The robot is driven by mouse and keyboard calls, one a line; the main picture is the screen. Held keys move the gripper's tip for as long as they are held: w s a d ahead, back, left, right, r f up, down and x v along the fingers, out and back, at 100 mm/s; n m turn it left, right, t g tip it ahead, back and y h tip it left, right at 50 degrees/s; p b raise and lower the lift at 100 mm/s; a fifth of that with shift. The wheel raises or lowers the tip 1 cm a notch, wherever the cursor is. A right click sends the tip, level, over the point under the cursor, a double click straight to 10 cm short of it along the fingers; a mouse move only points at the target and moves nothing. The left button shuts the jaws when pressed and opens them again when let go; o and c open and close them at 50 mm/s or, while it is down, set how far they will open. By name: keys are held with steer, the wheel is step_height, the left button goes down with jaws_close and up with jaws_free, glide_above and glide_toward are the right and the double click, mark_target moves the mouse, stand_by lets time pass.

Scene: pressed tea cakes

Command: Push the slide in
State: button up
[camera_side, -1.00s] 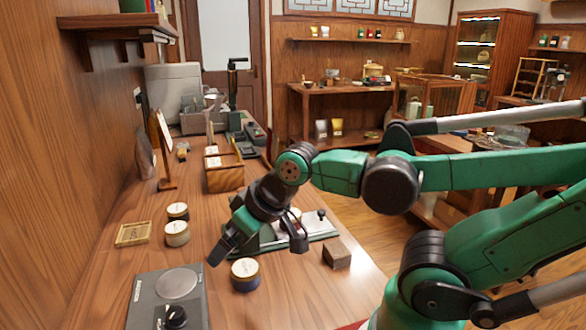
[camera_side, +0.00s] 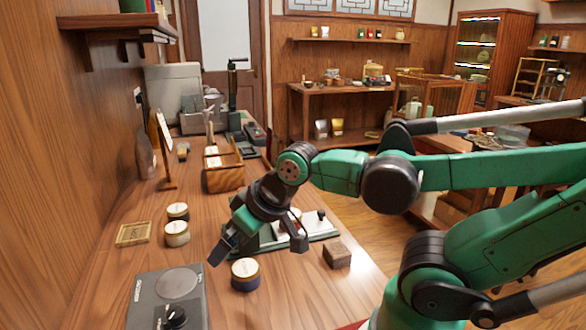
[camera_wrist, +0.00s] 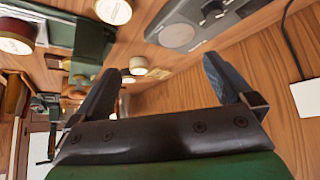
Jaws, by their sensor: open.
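The slide (camera_side: 322,231) is a pale metal plate with a black knob (camera_side: 321,214), on a dark green base (camera_side: 268,240) on the counter. It sticks out to the right of the base; my gripper partly hides the left part. In the wrist view the green base (camera_wrist: 92,42) lies at the upper left, with part of the pale plate (camera_wrist: 40,12) beside it. My gripper (camera_side: 261,246) is open and empty, its fingers spread above the counter in front of the device. In the wrist view my gripper (camera_wrist: 163,72) also shows nothing between its fingers.
A dark brown block (camera_side: 337,256) lies to the right. Two tins (camera_side: 177,233) and a small wooden tray (camera_side: 132,235) are at left, a grey scale (camera_side: 150,310) at front left. A wooden box (camera_side: 225,180) stands behind.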

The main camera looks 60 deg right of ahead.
steer(key=c, duration=0.3)
steer(key=shift+w+d+r, duration=0.1)
steer(key=shift+w+d, duration=0.05)
steer(key=shift+d, duration=0.2)
steer(key=c, duration=0.3)
steer(key=m+g, duration=0.7)
steer(key=m, duration=0.5)
glide_above(322, 210)
steer(key=f, duration=0.5)
steer(key=shift+w+a, duration=0.15)
steer(key=shift+a, duration=0.15)
steer(key=f, duration=0.5)
steer(key=shift+d, duration=0.25)
steer(key=shift+f, duration=0.45)
jaws_close()
